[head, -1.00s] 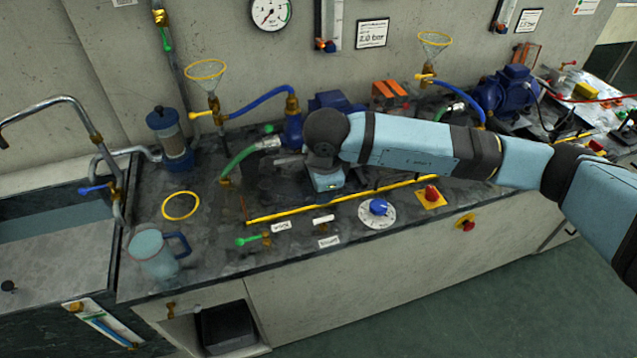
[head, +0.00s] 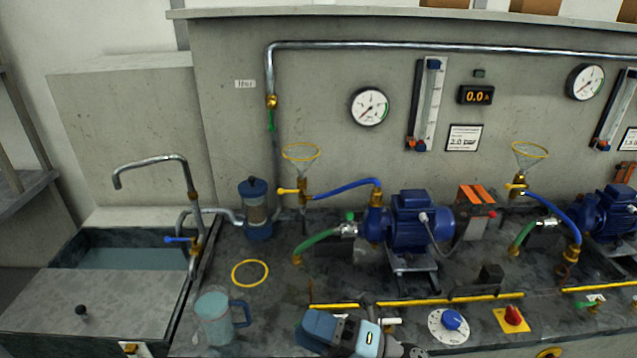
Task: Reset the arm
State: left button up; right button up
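My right gripper (head: 340,333) shows at the bottom edge of the head view, with its light blue housing and dark wrist. It is over the front of the bench, right of the clear jug (head: 215,318). Its fingers cannot be made out, so I cannot tell whether it is open or holds anything. The rest of the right arm is cut off below the picture. My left gripper is not in view.
The dark bench carries a blue pump motor (head: 412,222), a blue-capped filter (head: 256,210), a yellow ring (head: 250,273) and a blue dial (head: 452,320). A sink (head: 110,256) is at left. Two wire funnels (head: 301,158) (head: 529,155) stand above the bench.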

jog(key=s+d+f+m+t+h, duration=0.1)
jog(key=d+f+m+t+h, duration=0.4)
jog(key=d+f+m+h, duration=0.6)
jog(key=s+d+f+m+t+h, duration=0.1)
jog(key=d+f+m+t+h, duration=0.45)
jog(key=m, duration=1.05)
jog(key=s+d+f+m+g, duration=0.3)
jog(key=s+f+m+g, duration=0.15)
jog(key=s+f, duration=0.45)
notch_tip(320, 180, up, 10)
jog(key=d+h+p, duration=0.1)
jog(key=p, duration=1.1)
jog(key=shift+g, duration=0.3)
